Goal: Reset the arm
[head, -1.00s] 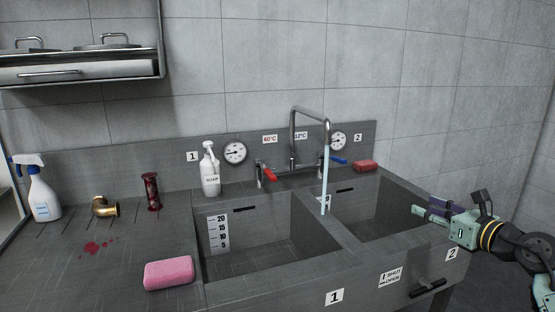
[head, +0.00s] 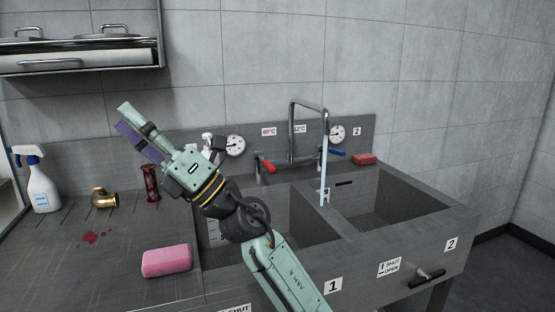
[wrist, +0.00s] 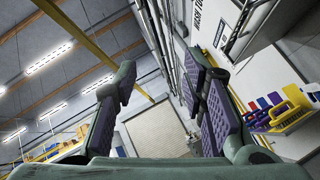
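My gripper (head: 130,120) is raised in front of the left part of the sink, its fingers pointing up and to the left. The wrist view shows its two fingers (wrist: 160,78) spread apart with nothing between them, so it is open and empty. My arm crosses in front of basin 1 (head: 305,225) and hides part of it and most of the soap bottle (head: 208,142). The gripper appears clear of the sink and the objects on it.
A tap (head: 309,104) runs a stream of water near the basin divider. A pink sponge (head: 166,261), brass elbow (head: 104,198), dark red cylinder (head: 151,184) and spray bottle (head: 40,188) stand left. A red sponge (head: 364,159) lies back right. Basin 2 (head: 390,200) is unobstructed.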

